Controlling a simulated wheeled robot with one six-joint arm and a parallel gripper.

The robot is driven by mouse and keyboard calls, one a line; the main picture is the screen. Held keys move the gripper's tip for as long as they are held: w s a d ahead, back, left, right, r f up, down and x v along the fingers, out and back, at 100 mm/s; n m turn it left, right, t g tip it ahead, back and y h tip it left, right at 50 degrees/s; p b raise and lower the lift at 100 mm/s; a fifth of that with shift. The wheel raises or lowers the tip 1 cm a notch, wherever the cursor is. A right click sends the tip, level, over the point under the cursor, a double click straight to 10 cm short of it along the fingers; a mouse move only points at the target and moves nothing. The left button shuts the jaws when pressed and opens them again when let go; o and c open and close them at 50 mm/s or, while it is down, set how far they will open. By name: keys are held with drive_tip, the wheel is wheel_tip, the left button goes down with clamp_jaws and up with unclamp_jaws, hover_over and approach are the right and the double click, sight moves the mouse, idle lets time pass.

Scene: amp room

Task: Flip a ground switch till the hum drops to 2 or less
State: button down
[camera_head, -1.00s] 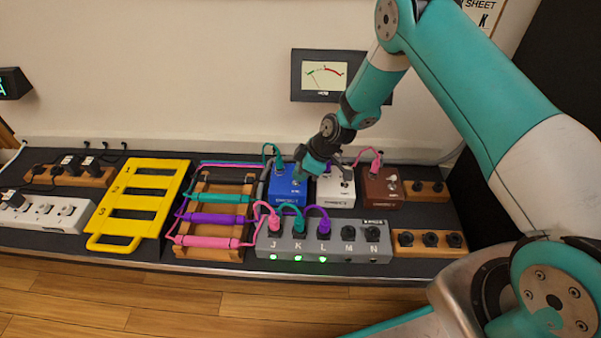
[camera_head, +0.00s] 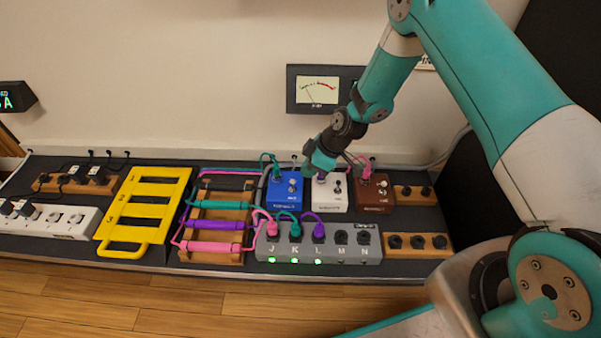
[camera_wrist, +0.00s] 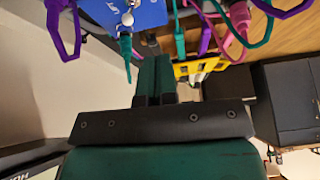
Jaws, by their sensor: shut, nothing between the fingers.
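My gripper (camera_head: 307,172) is shut and empty, above the gap between the blue pedal (camera_head: 283,190) and the white pedal (camera_head: 330,195). A brown pedal (camera_head: 374,193) stands to their right. Each pedal has small metal parts on top; which is the ground switch cannot be told for sure. In the wrist view my closed fingers (camera_wrist: 152,75) point towards the blue pedal (camera_wrist: 142,14), with a silver toggle (camera_wrist: 127,18) on it and a teal plug (camera_wrist: 126,48) beside them. The needle meter (camera_head: 318,90) on the wall has its needle left of the red zone; its number is too small to read.
A cable rack (camera_head: 214,256), yellow frame (camera_head: 124,249) and white power strip (camera_head: 50,228) lie to the left. Cables crowd the pedals.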

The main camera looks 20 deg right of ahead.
drive_tip(key=shift+w+d+r+p, duration=0.1)
drive_tip(key=shift+d+r+p, duration=0.1)
drive_tip(key=shift+d+r, duration=0.3)
drive_tip(key=shift+d+r+p, duration=0.15)
drive_tip(key=shift+d+r, duration=0.15)
drive_tip(key=shift+r, duration=0.4)
drive_tip(key=shift+w+d+r+p, duration=0.1)
drive_tip(key=shift+d+r+p, duration=0.1)
drive_tip(key=shift+d+r, duration=0.3)
drive_tip(key=shift+a+r, duration=0.1)
